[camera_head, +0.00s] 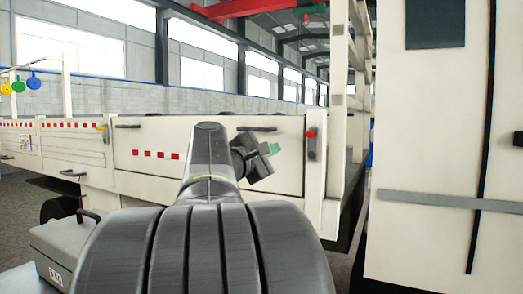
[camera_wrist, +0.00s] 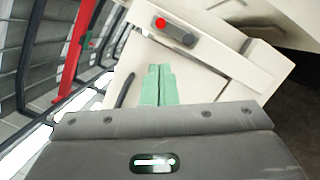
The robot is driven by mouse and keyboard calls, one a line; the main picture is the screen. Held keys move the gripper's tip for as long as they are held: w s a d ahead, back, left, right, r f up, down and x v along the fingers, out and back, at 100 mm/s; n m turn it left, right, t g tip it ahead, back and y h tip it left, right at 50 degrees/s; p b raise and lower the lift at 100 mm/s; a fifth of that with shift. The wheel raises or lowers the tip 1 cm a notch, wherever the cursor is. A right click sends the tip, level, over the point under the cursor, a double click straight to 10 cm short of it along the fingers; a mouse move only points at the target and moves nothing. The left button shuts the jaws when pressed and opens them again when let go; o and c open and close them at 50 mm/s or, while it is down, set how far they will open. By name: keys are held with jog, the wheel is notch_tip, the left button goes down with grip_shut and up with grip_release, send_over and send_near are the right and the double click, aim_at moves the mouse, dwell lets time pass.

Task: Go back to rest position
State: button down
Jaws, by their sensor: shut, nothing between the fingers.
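My gripper (camera_head: 274,149) shows in the head view just right of centre, in front of the white side panel of a trailer, and it looks clear of the panel. In the wrist view its two green fingers (camera_wrist: 157,86) lie together side by side, shut with nothing between them. My grey arm fills the lower middle of the head view and hides part of the trailer behind it.
The white trailer side (camera_head: 70,145) with red-and-white marks runs across the head view. A grey latch with a red button (camera_head: 311,145) sits near its right end; it also shows in the wrist view (camera_wrist: 177,31). A tall white body (camera_head: 430,130) stands close on the right.

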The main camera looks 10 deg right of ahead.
jog(key=shift+w+d, duration=0.1)
jog(key=p+x, duration=0.1)
jog(key=x, duration=1)
jog(key=shift+w+a+f+n+t+y+p, duration=0.2)
jog(key=shift+w+f+n+t+p, duration=0.35)
jog(key=shift+n, duration=1.1)
jog(key=shift+w+a+f+n+t+y+p, duration=0.1)
jog(key=shift+w+f+n+t+y+p, duration=0.3)
jog(key=shift+n, duration=1.2)
jog(key=shift+w+a+f+n+t+y+p, duration=0.1)
jog(key=shift+w+f+n+t+p, duration=0.6)
jog(key=shift+n, duration=0.95)
jog(key=shift+w+g, duration=0.15)
jog(key=shift+g, duration=0.1)
